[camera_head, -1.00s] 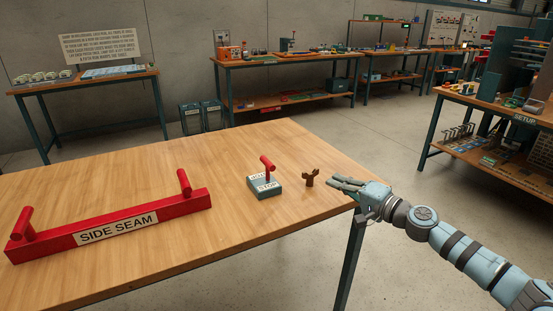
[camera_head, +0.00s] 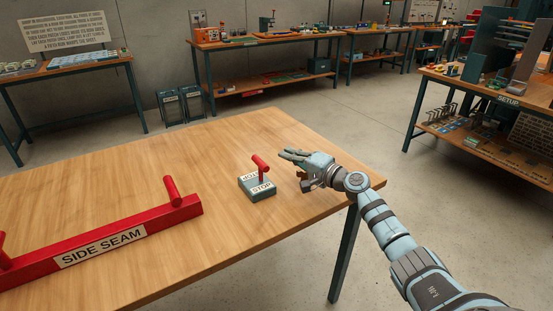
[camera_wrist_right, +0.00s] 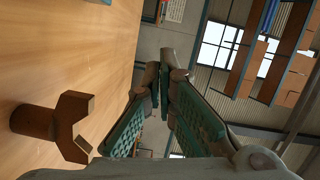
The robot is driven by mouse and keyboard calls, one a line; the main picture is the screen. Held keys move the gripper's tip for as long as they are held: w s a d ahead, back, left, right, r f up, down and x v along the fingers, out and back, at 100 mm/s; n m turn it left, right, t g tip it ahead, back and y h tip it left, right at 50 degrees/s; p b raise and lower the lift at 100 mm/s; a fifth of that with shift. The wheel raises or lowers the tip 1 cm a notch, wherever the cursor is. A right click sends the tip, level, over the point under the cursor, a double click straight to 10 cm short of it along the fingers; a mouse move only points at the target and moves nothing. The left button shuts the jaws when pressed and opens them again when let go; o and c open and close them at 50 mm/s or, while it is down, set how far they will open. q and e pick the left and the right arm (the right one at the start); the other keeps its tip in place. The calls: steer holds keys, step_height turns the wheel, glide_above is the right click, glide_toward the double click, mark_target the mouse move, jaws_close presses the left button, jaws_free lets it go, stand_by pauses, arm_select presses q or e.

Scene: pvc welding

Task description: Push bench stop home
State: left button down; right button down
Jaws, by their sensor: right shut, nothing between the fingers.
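The bench stop is a small grey-blue block (camera_head: 257,191) with a white STOP label and a red handle (camera_head: 261,165), standing on the wooden table. My right gripper (camera_head: 284,154) is shut and empty just to the right of and behind the stop, apart from the handle. In the right wrist view its fingertips (camera_wrist_right: 164,80) meet with nothing between them. A brown Y-shaped piece (camera_wrist_right: 48,124) stands on the table beside the right gripper in the right wrist view. In the head view the gripper mostly hides it. My left gripper is out of view.
A long red bar (camera_head: 100,245) labelled SIDE SEAM, with two red handles, lies at the left of the wooden table (camera_head: 150,165). The table's right edge is under my right forearm. Other benches stand well back.

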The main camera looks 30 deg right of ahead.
steer(key=a, duration=0.1)
steer(key=a+p, duration=0.2)
steer(key=shift+w+a+f, duration=0.2)
steer(key=shift+w+a, duration=0.1)
steer(key=shift+a, duration=0.2)
steer(key=shift+f, duration=0.2)
steer(key=shift+a, duration=0.35)
steer(key=p, duration=0.5)
glide_above(250, 189)
steer(key=shift+d+r, duration=0.15)
steer(key=shift+a, duration=0.2)
steer(key=shift+d+f, duration=0.1)
steer(key=shift+f, duration=0.15)
